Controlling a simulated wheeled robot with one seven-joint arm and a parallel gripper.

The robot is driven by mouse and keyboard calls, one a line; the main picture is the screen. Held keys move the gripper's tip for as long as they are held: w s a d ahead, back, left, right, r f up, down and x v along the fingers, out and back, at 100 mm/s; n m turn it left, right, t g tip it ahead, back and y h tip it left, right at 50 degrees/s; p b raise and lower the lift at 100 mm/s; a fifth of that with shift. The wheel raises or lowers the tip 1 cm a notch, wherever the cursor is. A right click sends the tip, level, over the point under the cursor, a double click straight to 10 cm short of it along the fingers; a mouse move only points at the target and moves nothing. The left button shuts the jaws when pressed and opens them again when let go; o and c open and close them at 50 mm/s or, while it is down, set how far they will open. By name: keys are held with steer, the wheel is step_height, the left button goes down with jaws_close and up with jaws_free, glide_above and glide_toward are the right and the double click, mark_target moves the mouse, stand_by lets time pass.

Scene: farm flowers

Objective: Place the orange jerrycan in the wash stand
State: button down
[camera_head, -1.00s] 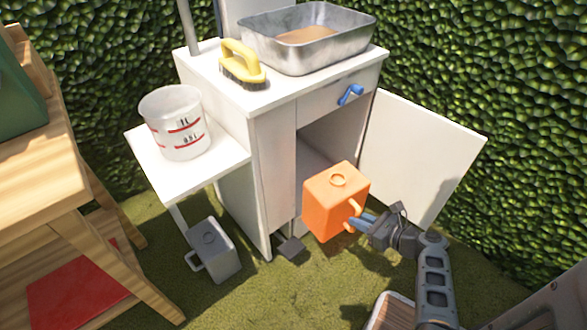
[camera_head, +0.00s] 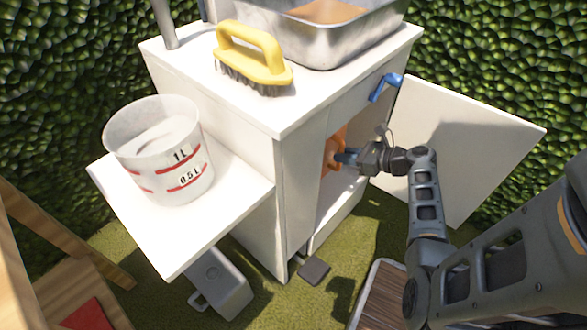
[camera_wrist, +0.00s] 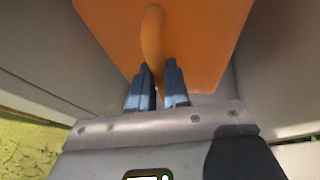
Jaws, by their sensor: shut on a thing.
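The orange jerrycan (camera_head: 330,158) is inside the open cabinet of the white wash stand (camera_head: 232,120), mostly hidden behind the stand's front panel in the head view. In the wrist view the jerrycan (camera_wrist: 195,35) fills the top middle, with its handle between my fingers. My gripper (camera_head: 345,157) is shut on that handle and reaches in through the cabinet opening. It also shows in the wrist view (camera_wrist: 160,85). Grey cabinet walls show on both sides of the jerrycan there. I cannot tell whether the jerrycan touches the cabinet floor.
The white door (camera_head: 465,140) stands open to the right of my arm. A blue handle (camera_head: 385,86) sticks out above the opening. A measuring bucket (camera_head: 160,150) is on the side shelf, and a yellow brush (camera_head: 252,58) and metal basin (camera_head: 335,35) are on top.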

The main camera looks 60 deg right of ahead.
mark_target(340, 165)
steer(key=f+b, duration=0.2)
steer(key=f, duration=0.1)
steer(key=w+f+b, duration=0.1)
steer(key=f, duration=0.1)
steer(key=shift+d+f, duration=0.25)
steer(key=shift+d, duration=0.15)
steer(key=shift+f+b, duration=1.35)
steer(key=shift+f, duration=0.85)
steer(key=c, duration=1.1)
jaws_free()
steer(key=shift+r, duration=0.1)
